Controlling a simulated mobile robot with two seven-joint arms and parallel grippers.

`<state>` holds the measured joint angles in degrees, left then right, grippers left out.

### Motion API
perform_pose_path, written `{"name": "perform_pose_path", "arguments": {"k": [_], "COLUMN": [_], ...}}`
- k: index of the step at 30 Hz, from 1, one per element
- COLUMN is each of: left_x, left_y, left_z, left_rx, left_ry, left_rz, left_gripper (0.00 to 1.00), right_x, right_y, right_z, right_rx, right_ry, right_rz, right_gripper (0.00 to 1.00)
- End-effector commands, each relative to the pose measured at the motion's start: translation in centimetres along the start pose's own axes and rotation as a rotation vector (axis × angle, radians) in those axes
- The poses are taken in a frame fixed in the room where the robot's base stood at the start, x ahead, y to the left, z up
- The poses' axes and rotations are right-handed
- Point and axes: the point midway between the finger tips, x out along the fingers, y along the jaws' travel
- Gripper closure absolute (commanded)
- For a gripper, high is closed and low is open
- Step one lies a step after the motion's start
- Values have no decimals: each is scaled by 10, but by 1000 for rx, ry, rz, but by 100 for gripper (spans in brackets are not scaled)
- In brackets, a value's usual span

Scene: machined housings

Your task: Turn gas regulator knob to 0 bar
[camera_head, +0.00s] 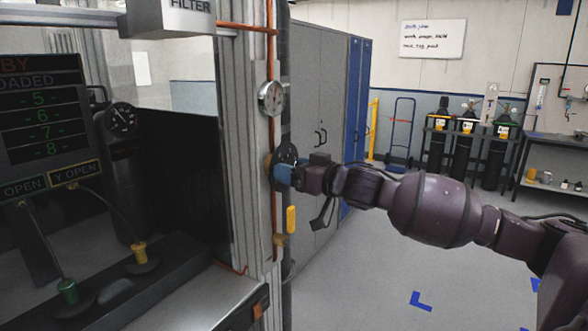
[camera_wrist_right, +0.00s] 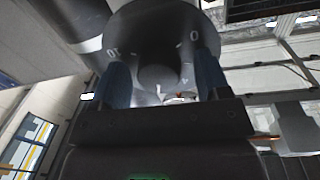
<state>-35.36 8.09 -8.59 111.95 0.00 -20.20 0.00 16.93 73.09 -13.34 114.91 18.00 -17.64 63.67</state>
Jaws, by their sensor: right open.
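The gas regulator knob (camera_head: 287,155) is a dark round disc on the metal post in the head view. In the right wrist view the knob (camera_wrist_right: 158,22) is a grey dial with marks reading 0, 4 and 10 and a raised grip (camera_wrist_right: 158,77) at its middle. My right gripper (camera_head: 281,174) is at the knob, its blue fingers pointing at its face. In the wrist view the fingers (camera_wrist_right: 160,85) stand apart, one on each side of the raised grip, with gaps visible. My left gripper is not in view.
A round pressure gauge (camera_head: 271,98) sits on the post above the knob. A yellow valve handle (camera_head: 291,219) hangs below it. Grey cabinets (camera_head: 318,95) stand behind. A display panel (camera_head: 45,120) is at the left.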

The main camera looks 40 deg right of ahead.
Motion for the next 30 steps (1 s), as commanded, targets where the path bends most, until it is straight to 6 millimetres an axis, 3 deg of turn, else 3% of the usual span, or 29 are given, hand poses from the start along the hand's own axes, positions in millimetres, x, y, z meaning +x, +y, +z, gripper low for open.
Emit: {"name": "perform_pose_path", "arguments": {"k": [6,16,30], "left_x": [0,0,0], "left_y": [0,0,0], "left_z": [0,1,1], "left_rx": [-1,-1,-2], "left_ry": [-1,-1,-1], "left_rz": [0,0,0], "left_gripper": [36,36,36], "right_x": [0,0,0], "right_y": [0,0,0], "right_z": [0,0,0], "right_rx": [0,0,-124], "right_ry": [0,0,10], "right_rz": [0,0,-1], "right_gripper": [31,80,80]}}
